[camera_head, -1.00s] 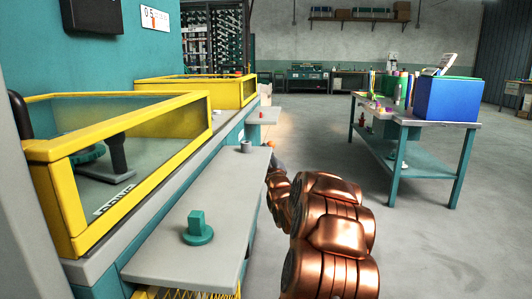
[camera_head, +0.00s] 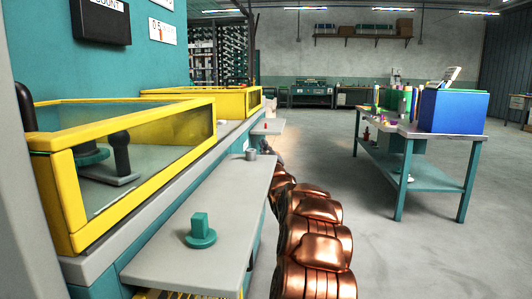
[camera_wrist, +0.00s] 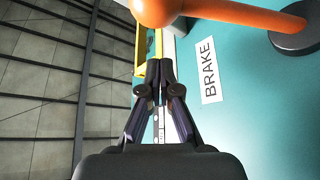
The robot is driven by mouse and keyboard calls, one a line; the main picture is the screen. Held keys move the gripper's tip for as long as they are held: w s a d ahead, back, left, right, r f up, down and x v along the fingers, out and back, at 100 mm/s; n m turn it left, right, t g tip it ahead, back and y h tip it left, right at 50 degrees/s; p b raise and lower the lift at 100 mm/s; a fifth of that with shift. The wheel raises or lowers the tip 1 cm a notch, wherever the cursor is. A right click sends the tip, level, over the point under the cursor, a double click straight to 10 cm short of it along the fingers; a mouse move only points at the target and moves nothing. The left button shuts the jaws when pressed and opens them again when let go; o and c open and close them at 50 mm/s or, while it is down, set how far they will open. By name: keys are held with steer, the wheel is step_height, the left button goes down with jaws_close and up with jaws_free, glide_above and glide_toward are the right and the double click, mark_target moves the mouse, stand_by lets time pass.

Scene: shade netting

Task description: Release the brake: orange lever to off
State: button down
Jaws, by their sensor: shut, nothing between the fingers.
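The orange lever (camera_wrist: 230,14) crosses the top of the wrist view, with a round knob (camera_wrist: 153,10) at its left end and a dark round hub (camera_wrist: 300,36) at its right. It is mounted on a teal panel beside a white BRAKE label (camera_wrist: 208,73). My gripper (camera_wrist: 160,62) is shut and empty. Its fingertips point toward the knob and appear just below it in the picture; whether they touch cannot be told.
Yellow-framed guards (camera_head: 140,118) line the machine at the left. A grey shelf (camera_head: 185,262) holding a teal knob piece (camera_head: 201,232) juts out beside my arm. A teal table (camera_head: 425,180) with a blue bin (camera_head: 453,110) stands at the right. The floor (camera_head: 370,250) between is clear.

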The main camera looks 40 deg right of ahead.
steer(key=shift+s+d+f+b, duration=0.25)
steer(key=shift+s+d+f, duration=0.15)
steer(key=shift+d+f, duration=0.25)
steer(key=shift+s+d+f+b, duration=0.25)
steer(key=shift+s+d+f, duration=0.15)
steer(key=shift+f, duration=0.4)
steer(key=shift+w+d, duration=0.1)
steer(key=shift+f+m, duration=0.1)
steer(key=shift+m, duration=0.2)
step_height(320, 180, down, 10)
steer(key=s+d+m+g+h+p, duration=0.1)
steer(key=m+g+h+p, duration=0.4)
steer(key=m, duration=1)
steer(key=shift+s+d+g+h+p, duration=0.15)
steer(key=shift+s+g+h+p, duration=0.3)
steer(key=shift+h, duration=1.25)
steer(key=shift+f, duration=0.15)
